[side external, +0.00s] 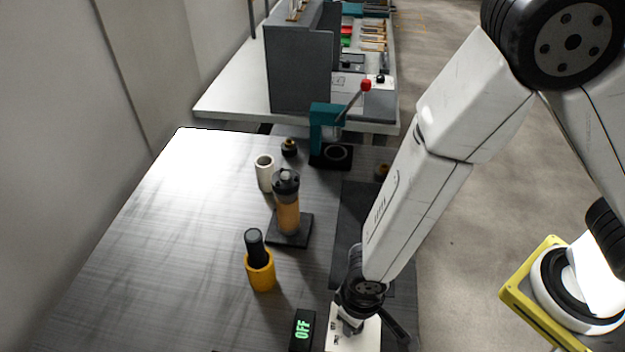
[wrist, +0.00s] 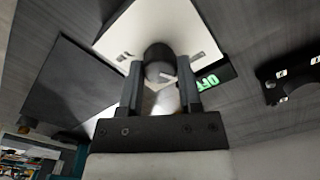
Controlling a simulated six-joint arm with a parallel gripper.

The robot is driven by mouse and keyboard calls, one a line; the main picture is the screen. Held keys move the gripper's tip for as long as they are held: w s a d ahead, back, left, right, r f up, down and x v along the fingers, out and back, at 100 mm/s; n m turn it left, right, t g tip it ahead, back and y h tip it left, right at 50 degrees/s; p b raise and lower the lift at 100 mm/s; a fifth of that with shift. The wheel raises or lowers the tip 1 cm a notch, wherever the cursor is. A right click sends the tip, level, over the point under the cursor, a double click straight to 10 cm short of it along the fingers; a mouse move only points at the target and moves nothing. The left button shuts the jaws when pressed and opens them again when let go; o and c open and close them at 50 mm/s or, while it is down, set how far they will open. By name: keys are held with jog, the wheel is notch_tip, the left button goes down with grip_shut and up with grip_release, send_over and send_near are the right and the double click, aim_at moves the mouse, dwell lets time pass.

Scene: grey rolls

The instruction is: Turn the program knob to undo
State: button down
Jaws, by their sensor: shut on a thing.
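The program knob (wrist: 158,62) is a dark round knob on a white panel (wrist: 185,22). In the wrist view my gripper (wrist: 160,82) has its two fingers on either side of the knob, shut on it. In the side view my gripper (side external: 352,318) reaches down to the white panel (side external: 360,342) at the bottom edge, and hides the knob. A small black display (side external: 301,330) beside the panel reads OFF in green. The display also shows in the wrist view (wrist: 212,80). The knob's pointed setting cannot be read.
A yellow cup with a dark handle (side external: 260,272), an orange cylinder with a dark top (side external: 287,212) and a white roll (side external: 265,173) stand left of my arm. A teal press with a red-knobbed lever (side external: 325,128) stands at the back. The table's left side is clear.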

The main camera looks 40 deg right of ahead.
jog(key=shift+n, duration=1.5)
jog(key=shift+c, duration=1.4)
grip_release()
jog(key=shift+r, duration=0.2)
jog(key=shift+r, duration=3.7)
